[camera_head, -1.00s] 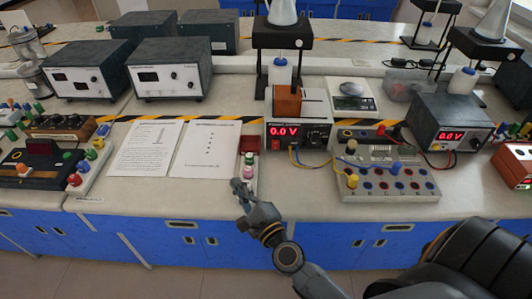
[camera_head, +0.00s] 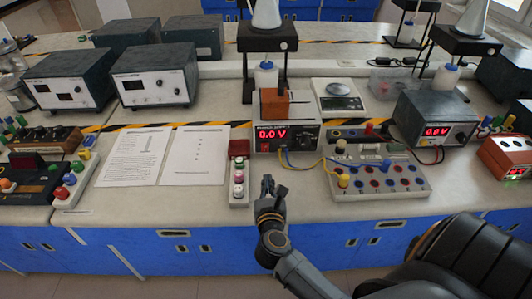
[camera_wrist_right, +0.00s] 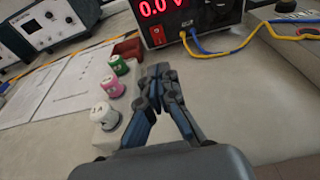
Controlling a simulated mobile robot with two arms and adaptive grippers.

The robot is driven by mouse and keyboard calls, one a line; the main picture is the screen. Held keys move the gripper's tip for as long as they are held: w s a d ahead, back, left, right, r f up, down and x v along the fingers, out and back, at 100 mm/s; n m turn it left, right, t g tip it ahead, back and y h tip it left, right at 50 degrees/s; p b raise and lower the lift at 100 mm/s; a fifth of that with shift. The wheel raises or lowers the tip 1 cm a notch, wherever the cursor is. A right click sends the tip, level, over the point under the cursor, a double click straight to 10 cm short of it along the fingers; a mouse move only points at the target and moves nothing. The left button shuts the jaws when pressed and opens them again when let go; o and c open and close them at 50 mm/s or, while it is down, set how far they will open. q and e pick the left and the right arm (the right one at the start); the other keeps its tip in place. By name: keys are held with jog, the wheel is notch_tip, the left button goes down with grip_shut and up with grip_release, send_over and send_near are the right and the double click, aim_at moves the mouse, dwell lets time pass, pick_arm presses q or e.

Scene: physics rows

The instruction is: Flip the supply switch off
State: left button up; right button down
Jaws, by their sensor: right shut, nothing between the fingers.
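The power supply (camera_head: 304,137) stands at mid-table with a red "0.0 V" display; in the right wrist view its lower front (camera_wrist_right: 200,32) shows at the top. A red rocker switch (camera_wrist_right: 157,33) is at its lower left front; it is small in the head view (camera_head: 265,147). I cannot tell its position for certain. My right gripper (camera_head: 268,184) is shut and empty, in front of the supply and short of the switch. In the right wrist view its fingertips (camera_wrist_right: 158,74) point toward the supply, apart from it. My left gripper is not in view.
A button strip (camera_head: 238,193) with green, pink and white buttons lies just left of my right gripper. Yellow and blue cables (camera_head: 305,166) run right from the supply to a socket board (camera_head: 378,184). Paper sheets (camera_head: 195,157) lie left. Bare tabletop lies around the gripper's right.

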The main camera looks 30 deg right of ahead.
aim_at(266, 147)
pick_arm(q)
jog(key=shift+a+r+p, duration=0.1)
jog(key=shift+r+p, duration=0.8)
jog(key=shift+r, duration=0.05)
pick_arm(e)
jog(key=x, duration=0.9)
jog(key=r+x, duration=0.1)
jog(key=x, duration=0.3)
jog(key=shift+w+d, duration=0.2)
jog(key=shift+w, duration=0.05)
